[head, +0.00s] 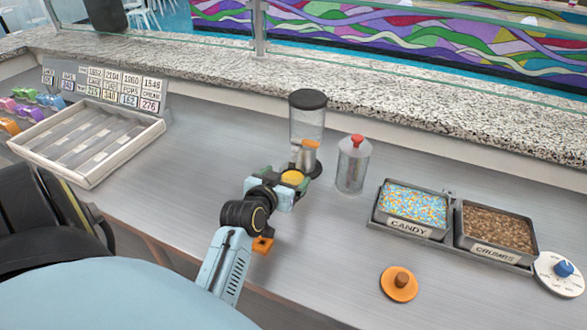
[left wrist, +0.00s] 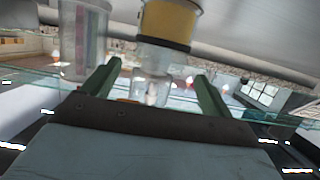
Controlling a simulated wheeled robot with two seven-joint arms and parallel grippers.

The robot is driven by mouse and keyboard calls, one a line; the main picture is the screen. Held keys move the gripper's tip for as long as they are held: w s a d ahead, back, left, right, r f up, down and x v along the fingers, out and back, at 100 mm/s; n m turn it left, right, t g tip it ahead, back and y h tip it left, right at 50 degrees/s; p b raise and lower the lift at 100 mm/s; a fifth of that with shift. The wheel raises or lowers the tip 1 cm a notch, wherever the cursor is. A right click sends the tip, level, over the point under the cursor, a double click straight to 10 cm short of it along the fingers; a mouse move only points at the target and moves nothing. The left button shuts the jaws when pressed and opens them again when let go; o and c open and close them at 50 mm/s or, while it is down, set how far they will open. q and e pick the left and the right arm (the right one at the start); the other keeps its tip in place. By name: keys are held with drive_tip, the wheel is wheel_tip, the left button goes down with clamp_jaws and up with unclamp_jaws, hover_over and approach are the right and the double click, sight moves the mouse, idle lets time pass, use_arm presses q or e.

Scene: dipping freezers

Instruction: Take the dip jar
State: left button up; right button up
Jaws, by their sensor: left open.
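A small jar with a yellow-orange top (head: 292,178) stands on the counter by my left gripper (head: 288,182). I cannot tell for sure that it is the dip jar. In the left wrist view, a yellow vessel with a dark band (left wrist: 169,22) shows past the open green fingers of my left gripper (left wrist: 158,84), which hold nothing visible. A clear dispenser with a black lid (head: 307,118) stands just behind the jar, with an orange-yellow part (head: 310,153) low on it. A clear canister with a red knob (head: 353,165) stands to the right. My right gripper is out of view.
Trays labelled CANDY (head: 415,204) and CRUMBS (head: 495,229) sit at right, with a white dial (head: 560,273) beside them. An orange disc with a brown knob (head: 399,282) lies in front. An empty pale tray (head: 88,140) is at left. Open counter lies left of the gripper.

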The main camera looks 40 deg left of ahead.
sight(297, 166)
use_arm(q)
drive_tip(key=shift+w+a+f, duration=0.15)
drive_tip(key=shift+w, duration=0.3)
drive_tip(key=shift+w+f, duration=0.1)
drive_tip(key=shift+w, duration=0.15)
drive_tip(key=shift+w+a, duration=0.15)
drive_tip(key=shift+w, duration=0.1)
drive_tip(key=x, duration=0.3)
drive_tip(key=shift+w+f, duration=0.1)
drive_tip(key=shift+w, duration=0.2)
drive_tip(key=shift+w+a+f, duration=0.1)
drive_tip(key=shift+w+a, duration=0.05)
drive_tip(key=shift+w, duration=0.15)
drive_tip(key=shift+w+f, duration=0.1)
drive_tip(key=shift+w, duration=0.05)
drive_tip(key=c, duration=1.3)
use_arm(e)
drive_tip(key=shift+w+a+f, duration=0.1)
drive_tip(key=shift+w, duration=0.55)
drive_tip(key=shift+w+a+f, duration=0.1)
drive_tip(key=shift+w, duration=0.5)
